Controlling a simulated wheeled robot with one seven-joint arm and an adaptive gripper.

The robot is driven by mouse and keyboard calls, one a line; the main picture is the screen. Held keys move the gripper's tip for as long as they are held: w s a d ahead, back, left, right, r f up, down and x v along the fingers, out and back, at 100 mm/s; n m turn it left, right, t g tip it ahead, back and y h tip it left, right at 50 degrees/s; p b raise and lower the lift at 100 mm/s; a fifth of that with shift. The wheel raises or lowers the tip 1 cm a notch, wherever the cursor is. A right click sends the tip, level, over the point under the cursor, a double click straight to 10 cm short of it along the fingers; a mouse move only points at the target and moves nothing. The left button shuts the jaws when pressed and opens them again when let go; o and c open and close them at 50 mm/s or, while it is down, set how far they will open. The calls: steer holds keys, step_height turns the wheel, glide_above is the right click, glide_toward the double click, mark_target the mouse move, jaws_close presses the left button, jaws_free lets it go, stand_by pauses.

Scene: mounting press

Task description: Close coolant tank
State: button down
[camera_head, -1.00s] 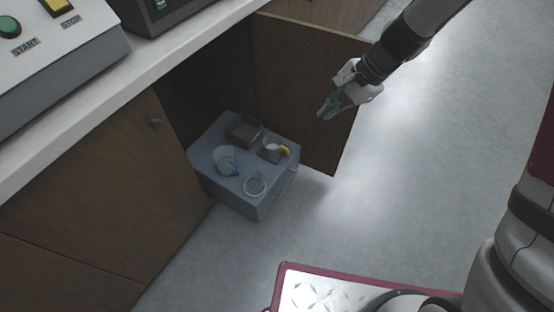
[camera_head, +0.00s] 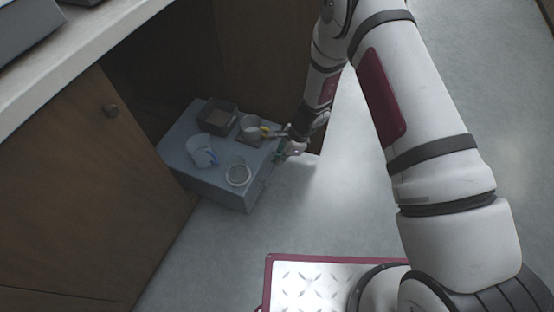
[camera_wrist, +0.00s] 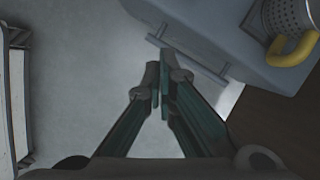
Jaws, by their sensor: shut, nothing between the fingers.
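The coolant tank (camera_head: 230,192) is a grey-blue box standing partly out of the open cabinet. Its top bears a dark square tray (camera_head: 217,114), a cup with a yellow handle (camera_head: 250,128), a clear jug with a blue handle (camera_head: 201,150) and a round ring-like opening (camera_head: 238,174). My gripper (camera_head: 281,153) is at the tank's right side, near its front face. In the wrist view my gripper (camera_wrist: 160,88) is shut and empty, its fingertips beside the bar handle (camera_wrist: 188,62) on the tank's face. I cannot tell whether they touch it.
The cabinet's open door (camera_head: 262,70) stands behind the tank and my arm. A closed wooden door (camera_head: 80,190) is on the left, under the pale countertop (camera_head: 85,60). The grey floor (camera_head: 220,240) in front of the tank is clear.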

mark_target(256, 177)
steer(key=a+f+b, duration=0.1)
steer(key=f, duration=0.1)
steer(key=a+f+b, duration=0.1)
steer(key=a+f, duration=0.1)
steer(key=s+a+f+b, duration=0.1)
steer(key=a+f, duration=0.1)
steer(key=shift+f, duration=0.25)
steer(key=shift+a, duration=0.55)
steer(key=shift+s+a, duration=0.1)
steer(key=shift+a, duration=0.05)
steer(key=shift+a, duration=0.1)
